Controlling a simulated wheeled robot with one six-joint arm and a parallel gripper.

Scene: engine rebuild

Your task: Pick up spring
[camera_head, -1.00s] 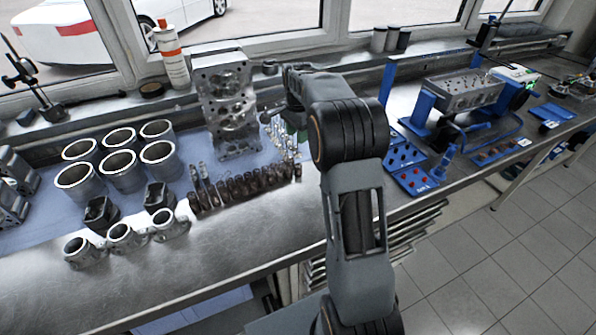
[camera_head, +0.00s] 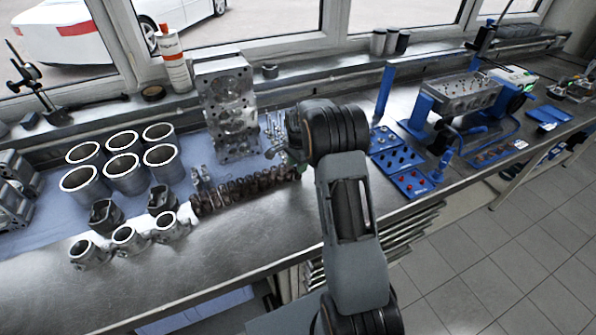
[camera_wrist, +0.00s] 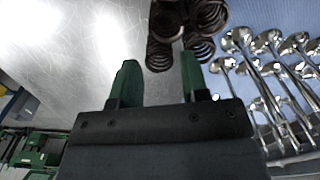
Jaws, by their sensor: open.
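Dark coil springs (camera_head: 240,190) stand in a row on the blue mat at the bench front in the head view. In the wrist view several springs show at the top, one (camera_wrist: 160,54) just beyond and between my green fingertips, others beside it at the right. My gripper (camera_wrist: 158,72) is open, with nothing visibly held. Its right finger reaches close to a neighbouring spring; I cannot tell whether they touch. In the head view my arm hides the fingers at the right end of the row.
Shiny valves (camera_wrist: 275,80) lie right of my gripper in the wrist view. A cylinder head (camera_head: 228,112) stands behind the springs. Cylinder liners (camera_head: 124,165) and pistons (camera_head: 163,199) stand to the left. A blue tray (camera_head: 410,183) lies to the right. The bare metal bench front (camera_head: 100,285) is clear.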

